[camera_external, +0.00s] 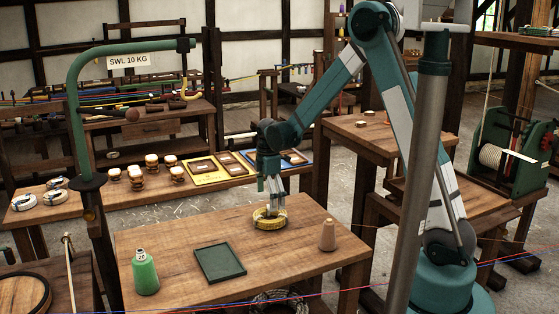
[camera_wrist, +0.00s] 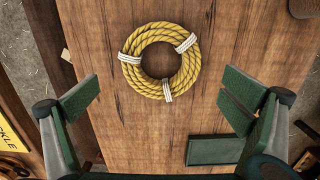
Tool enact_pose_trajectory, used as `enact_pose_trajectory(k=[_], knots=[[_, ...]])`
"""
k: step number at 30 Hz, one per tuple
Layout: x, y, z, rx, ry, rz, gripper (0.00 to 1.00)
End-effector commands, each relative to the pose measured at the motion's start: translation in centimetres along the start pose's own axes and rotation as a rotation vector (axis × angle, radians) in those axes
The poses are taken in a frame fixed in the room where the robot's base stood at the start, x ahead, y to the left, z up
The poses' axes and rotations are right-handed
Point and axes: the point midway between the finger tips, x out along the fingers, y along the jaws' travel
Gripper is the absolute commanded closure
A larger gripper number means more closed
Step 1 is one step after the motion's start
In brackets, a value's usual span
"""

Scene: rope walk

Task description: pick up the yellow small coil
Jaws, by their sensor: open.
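The yellow small coil (camera_external: 270,219) is a ring of yellow rope bound with white ties. It lies flat on the wooden table near its back edge. In the wrist view the coil (camera_wrist: 187,62) is whole and unobstructed, in the upper middle of the picture. My gripper (camera_external: 271,199) points down just above the coil in the external view. In the wrist view my gripper (camera_wrist: 159,93) is open and empty, with its green finger pads wide apart. The coil shows ahead of the pads, a little above the line between them.
A dark green tray (camera_external: 219,262) lies on the same table, left of the coil. A green bottle (camera_external: 144,272) stands at the front left, and a brown cone (camera_external: 327,236) stands at the right. A green hooked stand (camera_external: 75,115) rises at the left. Bare wood surrounds the coil.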

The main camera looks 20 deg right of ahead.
Motion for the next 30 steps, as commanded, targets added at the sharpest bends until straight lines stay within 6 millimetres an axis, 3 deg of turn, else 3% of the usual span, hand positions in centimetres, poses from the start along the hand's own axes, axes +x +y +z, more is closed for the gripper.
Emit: enact_pose_trajectory(k=[15, 30], knots=[[2.5, 0.0, 0.0, 0.001, 0.000, 0.000, 0.00], [3.5, 0.0, 0.1, 0.001, 0.000, 0.000, 0.00]])
